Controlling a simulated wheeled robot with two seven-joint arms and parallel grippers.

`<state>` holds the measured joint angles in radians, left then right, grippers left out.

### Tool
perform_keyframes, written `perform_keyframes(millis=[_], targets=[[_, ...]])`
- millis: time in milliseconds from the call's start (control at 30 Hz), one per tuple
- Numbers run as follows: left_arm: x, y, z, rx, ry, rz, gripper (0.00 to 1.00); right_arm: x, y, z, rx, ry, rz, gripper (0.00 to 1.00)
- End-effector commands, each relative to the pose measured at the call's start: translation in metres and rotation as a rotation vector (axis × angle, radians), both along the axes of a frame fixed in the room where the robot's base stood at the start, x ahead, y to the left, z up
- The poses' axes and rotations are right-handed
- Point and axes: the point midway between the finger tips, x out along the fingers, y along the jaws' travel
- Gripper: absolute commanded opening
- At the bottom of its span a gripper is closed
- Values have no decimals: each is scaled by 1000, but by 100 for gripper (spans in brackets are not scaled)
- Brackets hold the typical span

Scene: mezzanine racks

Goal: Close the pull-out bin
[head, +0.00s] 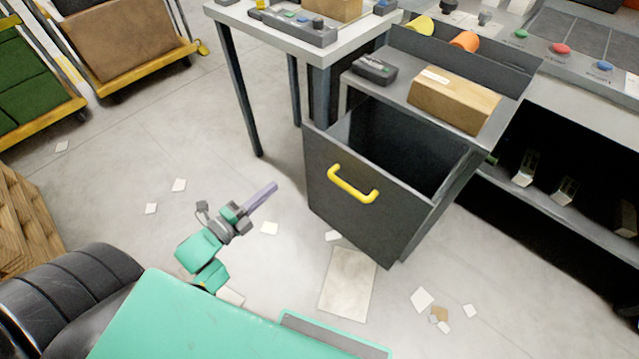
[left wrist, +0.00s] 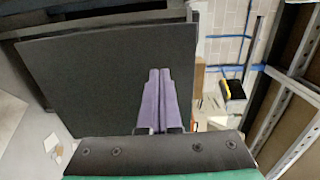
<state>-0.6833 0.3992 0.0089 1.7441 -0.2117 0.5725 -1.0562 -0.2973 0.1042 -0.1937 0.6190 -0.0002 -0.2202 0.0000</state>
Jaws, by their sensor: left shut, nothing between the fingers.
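The pull-out bin (head: 344,191) is a dark grey box with a yellow handle (head: 353,184) on its front. It stands pulled out from under the grey cabinet top (head: 400,84), and its open inside shows. My left gripper (head: 273,187) has purple fingers and is to the left of the bin's front, apart from it in the head view. Its fingers are shut with nothing between them. In the left wrist view the shut fingers (left wrist: 158,98) show in front of a dark flat panel (left wrist: 105,75), which seems to be the bin. My right gripper is not in view.
A cardboard box (head: 455,101) and a dark device (head: 375,69) lie on the cabinet top. A table (head: 270,30) with thin legs stands behind on the left. Yellow carts (head: 150,55) stand at the far left. Paper scraps and a flat sheet (head: 347,284) lie on the otherwise open floor.

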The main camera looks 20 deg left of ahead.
Motion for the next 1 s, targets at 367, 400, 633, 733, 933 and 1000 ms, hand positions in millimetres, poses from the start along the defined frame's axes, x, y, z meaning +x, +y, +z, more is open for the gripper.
perform_keyframes(millis=[367, 400, 633, 733, 933, 1000], targets=[[52, -23, 12, 17, -36, -16, 0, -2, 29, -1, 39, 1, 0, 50], [60, -26, 12, 17, -36, -14, 0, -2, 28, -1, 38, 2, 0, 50], [106, -45, 11, 15, -34, -13, 0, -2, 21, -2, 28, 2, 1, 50], [120, -51, 10, 15, -32, -13, 0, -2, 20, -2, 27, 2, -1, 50], [131, -55, 10, 14, -29, -12, 0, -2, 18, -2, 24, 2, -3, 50], [131, -55, 9, 15, -28, -12, 0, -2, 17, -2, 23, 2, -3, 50]])
